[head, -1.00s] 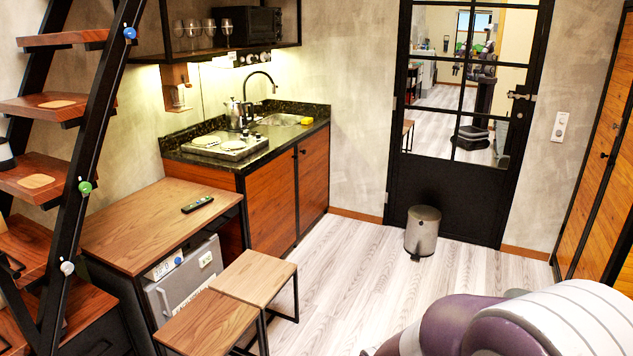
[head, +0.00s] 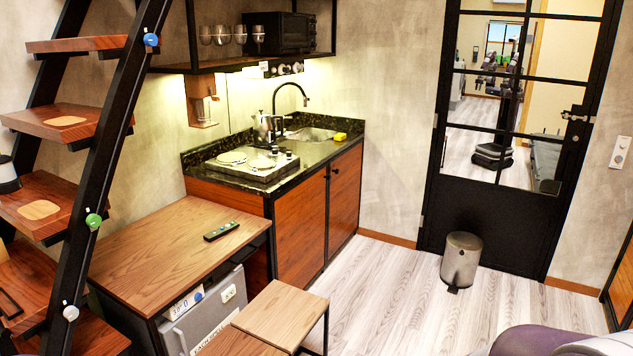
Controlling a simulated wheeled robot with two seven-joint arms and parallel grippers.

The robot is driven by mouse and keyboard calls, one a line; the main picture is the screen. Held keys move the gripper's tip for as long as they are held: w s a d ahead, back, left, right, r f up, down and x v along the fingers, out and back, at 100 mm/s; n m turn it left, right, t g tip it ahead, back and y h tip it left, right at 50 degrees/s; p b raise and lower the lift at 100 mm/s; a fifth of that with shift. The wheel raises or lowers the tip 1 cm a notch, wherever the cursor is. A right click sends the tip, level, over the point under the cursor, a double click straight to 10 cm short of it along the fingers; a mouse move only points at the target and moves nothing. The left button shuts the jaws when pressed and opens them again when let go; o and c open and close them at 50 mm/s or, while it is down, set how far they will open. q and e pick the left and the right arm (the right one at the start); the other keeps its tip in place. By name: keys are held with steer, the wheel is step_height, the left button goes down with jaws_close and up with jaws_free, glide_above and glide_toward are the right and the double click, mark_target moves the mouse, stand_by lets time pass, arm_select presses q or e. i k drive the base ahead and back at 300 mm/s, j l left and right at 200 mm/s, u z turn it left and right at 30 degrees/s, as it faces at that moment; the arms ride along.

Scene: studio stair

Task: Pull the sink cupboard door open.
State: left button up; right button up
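The sink cupboard (head: 299,235) stands against the back wall under a dark stone counter and has two reddish wood doors. The door under the sink (head: 346,196) is the right one, and it is shut flush with its frame. Small dark knobs sit near the top where the two doors meet. The sink basin (head: 312,134) with its black tap is above it. Neither gripper is in view.
A wooden table (head: 170,250) with a remote (head: 221,231) and a small fridge (head: 205,310) stand left of the cupboard. Stools (head: 281,314) stand in front. A metal pedal bin (head: 461,260) stands by the black glazed door (head: 490,215). The pale floor (head: 385,290) between is clear.

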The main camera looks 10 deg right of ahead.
mark_target(346, 168)
steer(key=i+l+z, duration=0.4)
steer(key=i, duration=0.35)
steer(key=i+z, duration=0.4)
steer(key=i, duration=0.35)
steer(key=i+j+z, duration=0.1)
steer(key=i+z, duration=0.35)
steer(key=i, duration=0.3)
steer(key=i+u, duration=0.2)
steer(key=i, duration=0.3)
steer(key=i+u, duration=0.2)
steer(key=i, duration=0.25)
steer(key=i+l+u, duration=0.2)
steer(key=i, duration=0.3)
steer(key=i+u, duration=0.2)
steer(key=i, duration=0.25)
steer(key=i+l+u, duration=0.2)
steer(key=i, duration=0.25)
steer(key=i+l+u, duration=0.2)
steer(key=i+l, duration=0.25)
steer(key=i+l+u, duration=0.25)
steer(key=i, duration=0.25)
